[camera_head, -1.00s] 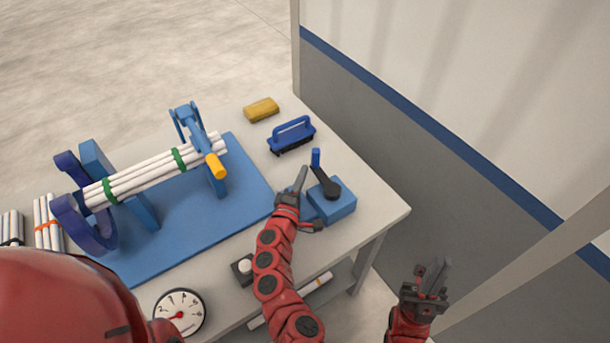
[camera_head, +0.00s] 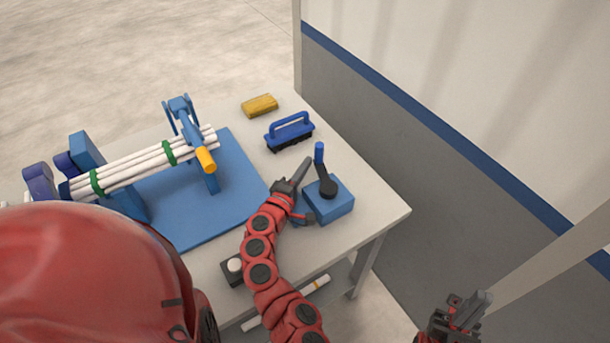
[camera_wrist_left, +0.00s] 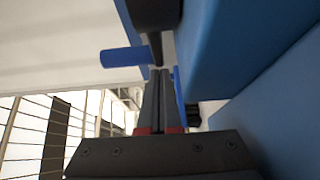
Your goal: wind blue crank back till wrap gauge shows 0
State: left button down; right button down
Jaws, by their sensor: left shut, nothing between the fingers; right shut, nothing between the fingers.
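The crank has a blue upright handle (camera_head: 319,152) on a black arm (camera_head: 324,172) above a blue box (camera_head: 330,208) near the table's right edge. My left gripper (camera_head: 306,162) is shut and empty, with its fingertips just left of the handle; contact cannot be told. In the left wrist view the shut fingers (camera_wrist_left: 158,80) point at the black crank arm, with the blue handle (camera_wrist_left: 122,57) to their left. The wrap gauge is hidden behind my red body part. My right gripper (camera_head: 478,302) is shut and empty, off the table at lower right.
White pipes (camera_head: 135,168) with green bands lie in a blue stand on a blue base (camera_head: 225,205). A blue brush (camera_head: 290,132) and a yellow sponge (camera_head: 260,105) lie behind the crank. A black box with a white knob (camera_head: 234,266) stands near the front edge.

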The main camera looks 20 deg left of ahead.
pick_arm(q)
jog(key=s+d+r+p, duration=0.2)
jog(key=s+d, duration=0.1)
jog(key=s, duration=0.4)
jog(key=s+d+r+p, duration=0.2)
jog(key=s+d, duration=0.1)
jog(key=s, duration=0.5)
jog(key=shift+r, duration=0.4)
